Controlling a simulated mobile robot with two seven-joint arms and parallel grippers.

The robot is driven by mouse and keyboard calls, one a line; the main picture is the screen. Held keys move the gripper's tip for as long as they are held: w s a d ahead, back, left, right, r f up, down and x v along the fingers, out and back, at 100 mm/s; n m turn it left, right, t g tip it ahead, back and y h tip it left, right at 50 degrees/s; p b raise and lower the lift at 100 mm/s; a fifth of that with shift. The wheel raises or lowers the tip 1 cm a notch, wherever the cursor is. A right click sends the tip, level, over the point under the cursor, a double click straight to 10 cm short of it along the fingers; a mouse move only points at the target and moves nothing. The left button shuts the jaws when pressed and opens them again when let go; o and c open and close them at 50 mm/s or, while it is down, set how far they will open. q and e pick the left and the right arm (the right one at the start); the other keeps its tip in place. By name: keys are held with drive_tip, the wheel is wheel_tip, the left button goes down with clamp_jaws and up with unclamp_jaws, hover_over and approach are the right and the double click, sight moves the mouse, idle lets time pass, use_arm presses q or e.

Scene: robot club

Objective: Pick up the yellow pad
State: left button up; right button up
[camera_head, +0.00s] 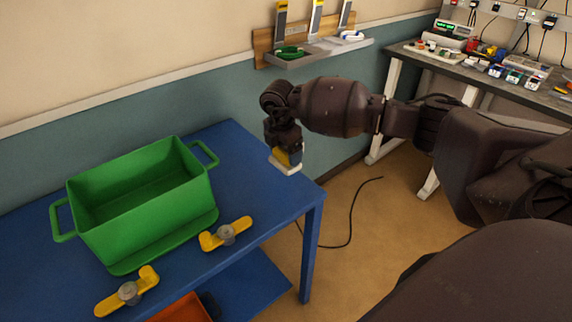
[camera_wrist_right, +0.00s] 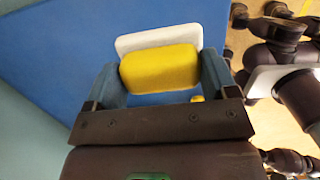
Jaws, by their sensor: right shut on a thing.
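The yellow pad (camera_head: 287,157) has a white base layer and is near the right end of the blue table in the head view. It also shows in the right wrist view (camera_wrist_right: 160,69), with its white part (camera_wrist_right: 160,39) behind the yellow block. My right gripper (camera_head: 285,150) points down and is shut on the pad, with one finger on each side of it. I cannot tell whether the pad touches the table or is slightly above it. My left gripper is not in view.
A green bin (camera_head: 145,215) with two handles stands on the blue table (camera_head: 240,165). Yellow clamps (camera_head: 227,233) and (camera_head: 128,292) lie at its front. A wall shelf (camera_head: 320,50) hangs behind my right arm. A cluttered workbench (camera_head: 480,75) is at the back right.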

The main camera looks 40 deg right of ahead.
wheel_tip(320, 180, up, 12)
drive_tip(key=shift+r+p, duration=0.2)
drive_tip(key=shift+p, duration=0.25)
